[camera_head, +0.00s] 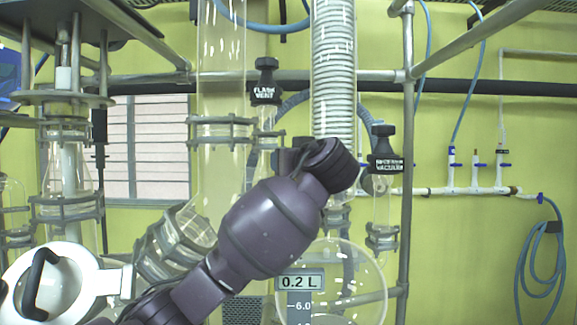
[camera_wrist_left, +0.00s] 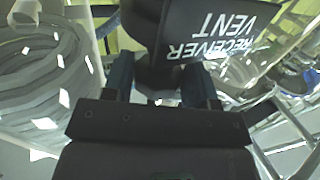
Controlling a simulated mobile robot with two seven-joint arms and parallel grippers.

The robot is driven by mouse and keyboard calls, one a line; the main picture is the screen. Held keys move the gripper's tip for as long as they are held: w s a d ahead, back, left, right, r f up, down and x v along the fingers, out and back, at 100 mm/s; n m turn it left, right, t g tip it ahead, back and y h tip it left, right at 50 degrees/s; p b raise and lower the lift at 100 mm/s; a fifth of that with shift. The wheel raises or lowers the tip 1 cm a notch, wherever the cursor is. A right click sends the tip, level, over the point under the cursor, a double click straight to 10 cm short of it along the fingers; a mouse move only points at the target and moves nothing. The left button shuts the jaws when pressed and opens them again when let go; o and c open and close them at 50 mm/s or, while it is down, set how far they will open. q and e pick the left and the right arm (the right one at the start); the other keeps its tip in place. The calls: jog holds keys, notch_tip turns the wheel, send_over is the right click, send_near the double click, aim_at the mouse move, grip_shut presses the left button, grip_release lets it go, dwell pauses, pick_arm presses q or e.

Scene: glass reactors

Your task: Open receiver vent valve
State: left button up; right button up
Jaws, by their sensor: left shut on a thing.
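The black receiver vent valve (camera_wrist_left: 215,35), with white RECEIVER VENT lettering upside down, fills the top middle of the left wrist view. My left gripper (camera_wrist_left: 160,84) is shut on the part of the valve below the label, with one finger on each side. In the head view my left arm reaches up from the bottom left across the middle, and its gripper and the receiver vent valve are hidden. The round glass receiver (camera_head: 362,285), with a 0.2 L readout, stands behind the arm at bottom centre. My right gripper is not in view.
The flash vent valve (camera_head: 265,85) and another black valve marked VACUUM (camera_head: 385,152) stand near the arm. A coiled glass condenser (camera_head: 334,70) and a grey metal post (camera_head: 407,200) are close by. Ribbed glass (camera_wrist_left: 45,85) lies left of the gripper.

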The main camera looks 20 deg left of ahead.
pick_arm(q)
jog(key=shift+n+g+y, duration=0.5)
jog(key=shift+y, duration=0.1)
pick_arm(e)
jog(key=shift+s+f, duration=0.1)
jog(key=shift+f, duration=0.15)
pick_arm(q)
jog(key=shift+g, duration=0.3)
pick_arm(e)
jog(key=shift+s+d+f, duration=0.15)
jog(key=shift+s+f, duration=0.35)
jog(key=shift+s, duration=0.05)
pick_arm(q)
jog(key=o, duration=0.8)
jog(key=shift+c, duration=0.2)
jog(key=shift+o, duration=0.8)
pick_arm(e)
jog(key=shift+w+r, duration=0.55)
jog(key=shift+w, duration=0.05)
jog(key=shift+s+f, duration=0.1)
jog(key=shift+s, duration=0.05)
